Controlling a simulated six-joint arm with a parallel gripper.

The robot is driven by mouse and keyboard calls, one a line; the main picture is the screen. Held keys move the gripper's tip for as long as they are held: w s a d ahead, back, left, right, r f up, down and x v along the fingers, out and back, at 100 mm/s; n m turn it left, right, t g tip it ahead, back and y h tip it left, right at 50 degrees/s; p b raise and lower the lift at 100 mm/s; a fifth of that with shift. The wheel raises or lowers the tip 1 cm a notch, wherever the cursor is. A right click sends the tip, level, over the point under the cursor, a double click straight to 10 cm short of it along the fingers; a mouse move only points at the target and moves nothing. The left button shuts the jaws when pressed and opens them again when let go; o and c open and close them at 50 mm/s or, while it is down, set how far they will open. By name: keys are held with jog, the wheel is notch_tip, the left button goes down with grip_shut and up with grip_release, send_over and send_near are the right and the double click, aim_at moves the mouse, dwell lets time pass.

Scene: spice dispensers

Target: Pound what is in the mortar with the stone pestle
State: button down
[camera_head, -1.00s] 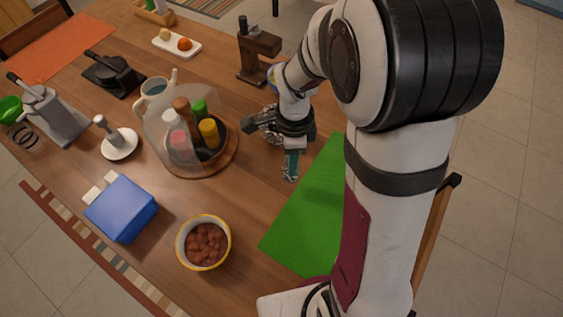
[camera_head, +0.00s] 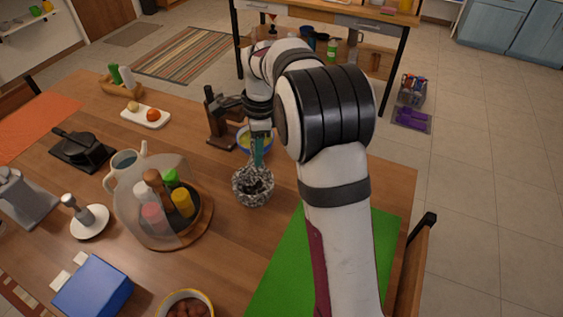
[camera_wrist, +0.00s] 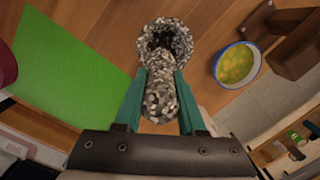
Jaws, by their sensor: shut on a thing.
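The mortar (camera_head: 252,190) is a round, speckled grey stone bowl on the wooden table, left of the green mat. It also shows in the wrist view (camera_wrist: 182,42). My gripper (camera_head: 258,158), with teal fingers, points down over the mortar. In the wrist view my gripper (camera_wrist: 163,98) is shut on the speckled stone pestle (camera_wrist: 160,100). The pestle's far end overlaps the mortar there; I cannot tell whether it touches the inside. In the head view the pestle is hard to tell from the mortar. The mortar's contents are not clear.
A bowl of yellow food (camera_wrist: 236,64) and a brown wooden stand (camera_head: 220,118) are close behind the mortar. A spice carousel with a clear cover (camera_head: 150,205) stands to its left. The green mat (camera_head: 275,285) is bare.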

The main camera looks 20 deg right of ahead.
aim_at(252, 165)
jog(key=shift+w+a+f, duration=0.1)
jog(key=shift+w+a, duration=0.25)
jog(key=shift+w, duration=0.25)
jog(key=shift+a+f, duration=0.1)
jog(key=shift+f, duration=3.3)
jog(key=shift+f, duration=0.1)
jog(key=shift+f, duration=1.5)
jog(key=shift+w+a+r, duration=0.1)
jog(key=shift+w+r, duration=0.05)
jog(key=shift+r, duration=0.7)
jog(key=shift+w+a+r, duration=0.1)
jog(key=shift+w+r, duration=0.05)
jog(key=shift+r, duration=0.65)
